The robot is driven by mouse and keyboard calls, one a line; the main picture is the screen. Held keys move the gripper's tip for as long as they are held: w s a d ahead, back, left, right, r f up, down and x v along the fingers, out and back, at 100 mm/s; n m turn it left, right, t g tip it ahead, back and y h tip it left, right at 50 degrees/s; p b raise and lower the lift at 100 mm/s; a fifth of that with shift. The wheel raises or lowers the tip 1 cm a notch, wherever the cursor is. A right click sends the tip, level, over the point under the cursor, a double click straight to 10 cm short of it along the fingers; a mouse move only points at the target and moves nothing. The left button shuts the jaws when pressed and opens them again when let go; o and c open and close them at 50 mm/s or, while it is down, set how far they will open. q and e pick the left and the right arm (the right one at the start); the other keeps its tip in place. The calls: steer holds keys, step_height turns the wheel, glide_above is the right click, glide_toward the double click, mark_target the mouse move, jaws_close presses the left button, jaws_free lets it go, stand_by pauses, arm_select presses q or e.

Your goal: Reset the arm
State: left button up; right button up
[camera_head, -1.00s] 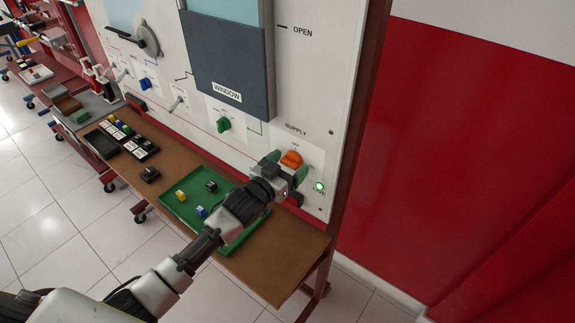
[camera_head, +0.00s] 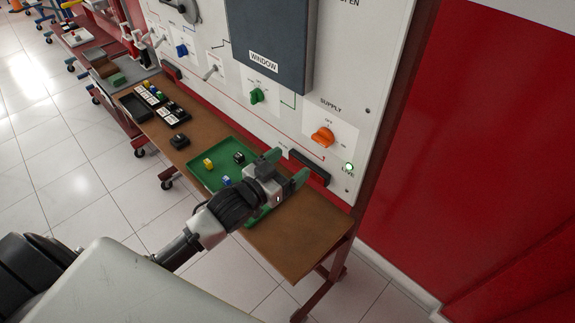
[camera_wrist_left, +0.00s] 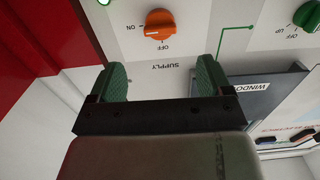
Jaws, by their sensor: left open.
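My left gripper (camera_head: 287,169) reaches in from the lower left of the head view, over the right end of the green tray. Its green-padded fingers are apart and empty, below the orange SUPPLY knob (camera_head: 322,138) on the white panel. In the left wrist view the open fingers show at the bottom of the orange knob (camera_wrist_left: 160,24), with a gap between them and it. A green lamp (camera_head: 348,167) is lit at the right of the knob. My right gripper is in neither view.
The green tray (camera_head: 207,179) on the brown bench (camera_head: 300,238) holds small yellow, black and blue blocks. A black block (camera_head: 179,141) and labelled dark trays (camera_head: 168,112) lie farther left. A green knob (camera_head: 257,95) is on the panel. A red wall (camera_head: 480,150) stands at right.

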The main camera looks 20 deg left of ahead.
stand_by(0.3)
arm_select(q)
steer(key=s+f+n+g+y, duration=0.1)
steer(key=s+f+g+y, duration=0.25)
steer(key=s+g, duration=0.6)
steer(key=s+f+n+g+y, duration=0.1)
steer(key=s+f+g+y, duration=0.3)
steer(key=s, duration=1.1)
step_height(320, 180, down, 26)
steer(key=f+g+h, duration=0.1)
steer(key=h, duration=0.1)
steer(key=s+a+f+g, duration=0.1)
steer(key=s+a+f, duration=0.1)
steer(key=s+f, duration=1.4)
steer(key=shift+s+a+f+y, duration=0.3)
steer(key=shift+s+a+y, duration=0.1)
steer(key=shift+s, duration=0.2)
